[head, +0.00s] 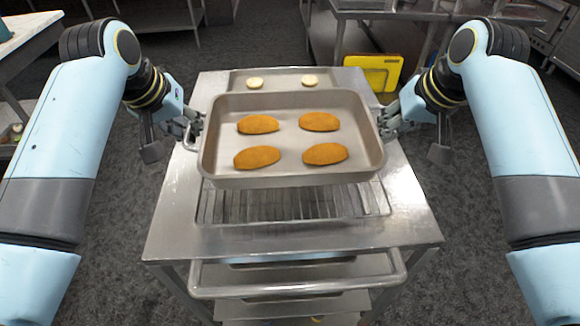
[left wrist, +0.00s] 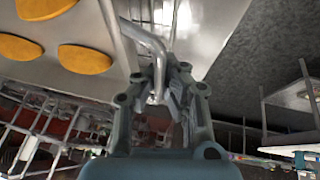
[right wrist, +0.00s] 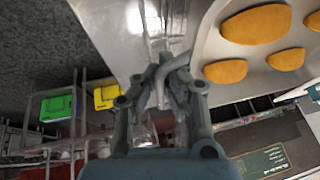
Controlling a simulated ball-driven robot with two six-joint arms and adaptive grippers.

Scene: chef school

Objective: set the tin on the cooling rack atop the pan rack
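The tin (head: 290,178) is a grey rectangular pan with several orange-brown oval pieces in it. It looks level and appears held above the cooling rack (head: 285,208), hiding the rack's far part. The wire cooling rack lies on top of the metal pan rack (head: 180,228). My left gripper (head: 191,125) is shut on the tin's left handle, which also shows between its fingers in the left wrist view (left wrist: 158,82). My right gripper (head: 390,122) is shut on the right handle, also seen in the right wrist view (right wrist: 160,88).
A flat tray (head: 300,76) with two small pale rounds lies on the pan rack's top behind the tin. The pan rack has a front rail (head: 300,290) with trays below. A yellow board (head: 378,72) stands behind, near steel tables.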

